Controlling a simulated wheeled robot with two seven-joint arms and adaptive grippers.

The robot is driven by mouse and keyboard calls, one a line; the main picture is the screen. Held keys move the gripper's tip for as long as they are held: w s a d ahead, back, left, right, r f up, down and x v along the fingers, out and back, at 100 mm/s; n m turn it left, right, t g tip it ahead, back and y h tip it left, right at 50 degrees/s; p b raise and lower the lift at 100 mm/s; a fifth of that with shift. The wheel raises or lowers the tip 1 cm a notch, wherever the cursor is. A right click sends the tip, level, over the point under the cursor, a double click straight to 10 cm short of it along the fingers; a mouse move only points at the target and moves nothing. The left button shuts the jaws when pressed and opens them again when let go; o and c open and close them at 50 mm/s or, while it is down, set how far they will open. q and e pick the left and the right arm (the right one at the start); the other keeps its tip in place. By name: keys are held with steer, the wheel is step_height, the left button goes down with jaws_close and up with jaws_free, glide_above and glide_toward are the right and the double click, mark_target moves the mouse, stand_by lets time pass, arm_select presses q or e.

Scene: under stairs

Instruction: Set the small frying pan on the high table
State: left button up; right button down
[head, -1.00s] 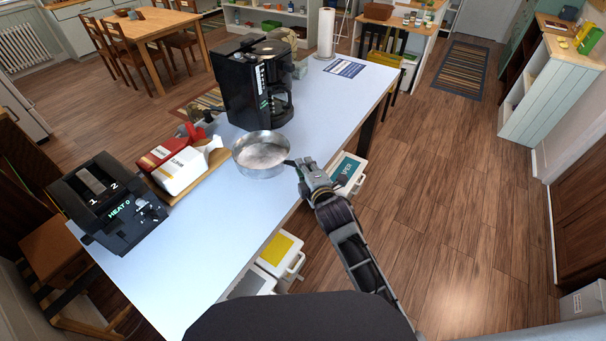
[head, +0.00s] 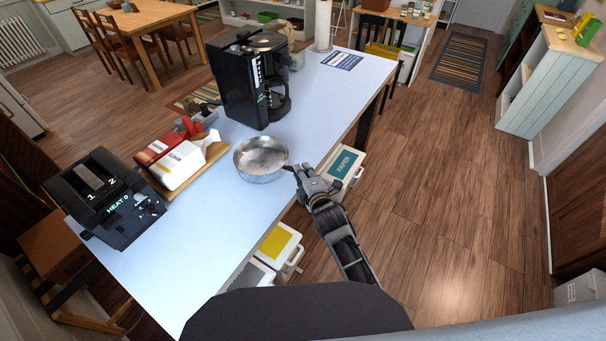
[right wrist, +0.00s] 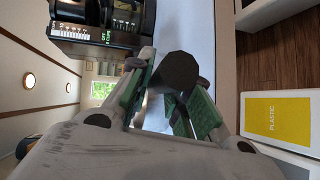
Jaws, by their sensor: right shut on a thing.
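The small frying pan (head: 261,168), a round metal pan with a shiny inside, is over the long pale-topped high table (head: 225,238), near its right edge. It looks level; I cannot tell whether its base touches the tabletop. My right gripper (head: 304,178) is right of the pan, shut on its dark handle. In the right wrist view, the dark handle end (right wrist: 180,72) sits between the green-padded fingers of the right gripper (right wrist: 167,105). That view does not show the pan's bowl. My left gripper is not in view.
A black coffee maker (head: 250,80) stands behind the pan. Left of it are a red and white carton (head: 175,160) on a wooden board and a black toaster (head: 105,195). Lidded bins (head: 278,247) stand beside the table's right side. The tabletop nearer me is clear.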

steer(key=shift+f, duration=0.2)
stand_by(0.3)
steer(key=c, duration=1.3)
jaws_free()
steer(key=shift+f, duration=0.15)
steer(key=shift+s, duration=0.1)
steer(key=shift+b+v, duration=0.55)
steer(key=shift+v, duration=5.4)
